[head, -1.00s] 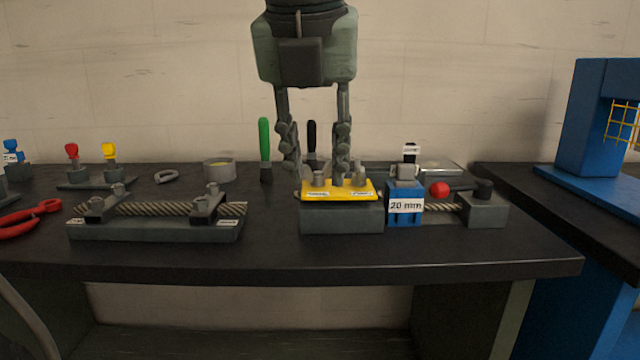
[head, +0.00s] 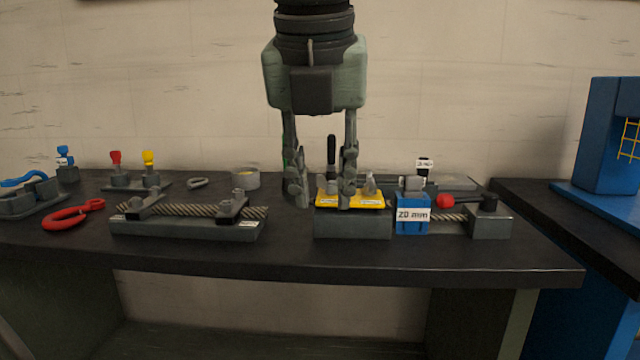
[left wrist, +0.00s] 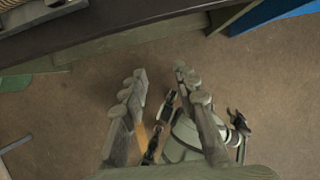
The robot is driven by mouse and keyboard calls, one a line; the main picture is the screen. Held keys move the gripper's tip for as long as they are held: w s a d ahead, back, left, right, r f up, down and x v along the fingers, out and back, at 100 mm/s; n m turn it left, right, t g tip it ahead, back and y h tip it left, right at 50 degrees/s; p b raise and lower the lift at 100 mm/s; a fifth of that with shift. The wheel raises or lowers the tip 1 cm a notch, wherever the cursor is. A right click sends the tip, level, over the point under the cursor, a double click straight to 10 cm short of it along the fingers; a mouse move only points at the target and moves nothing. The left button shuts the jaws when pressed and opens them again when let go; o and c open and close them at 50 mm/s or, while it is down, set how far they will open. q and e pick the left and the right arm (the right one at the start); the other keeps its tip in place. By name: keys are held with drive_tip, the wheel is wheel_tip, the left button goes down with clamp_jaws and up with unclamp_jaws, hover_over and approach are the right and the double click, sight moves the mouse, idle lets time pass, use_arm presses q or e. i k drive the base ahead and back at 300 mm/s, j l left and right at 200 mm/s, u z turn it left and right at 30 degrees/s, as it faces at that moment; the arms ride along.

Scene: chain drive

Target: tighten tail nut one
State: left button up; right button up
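In the head view a yellow plate (head: 378,203) with small labels and grey nuts or studs lies on a dark grey block (head: 352,224). A grey clamp fixture (head: 190,228) with a rope and two bolted blocks (head: 231,208) stands left of it. I cannot tell which nut is tail nut one. The left wrist view also shows the spread fingers (left wrist: 162,75) above brown floor.
A blue block marked 20 mm (head: 412,222) and a grey end block (head: 491,220) stand right of the plate. A red hook (head: 68,217) and a round grey cup (head: 245,179) lie left. The bench front edge (head: 300,265) is clear.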

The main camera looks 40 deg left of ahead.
sight(331, 188)
drive_tip(key=i+j+z, duration=0.1)
drive_tip(key=j+z, duration=0.25)
drive_tip(key=j, duration=0.2)
drive_tip(key=j+z, duration=0.3)
drive_tip(key=j, duration=0.25)
drive_tip(key=j+z, duration=0.35)
drive_tip(key=j, duration=0.25)
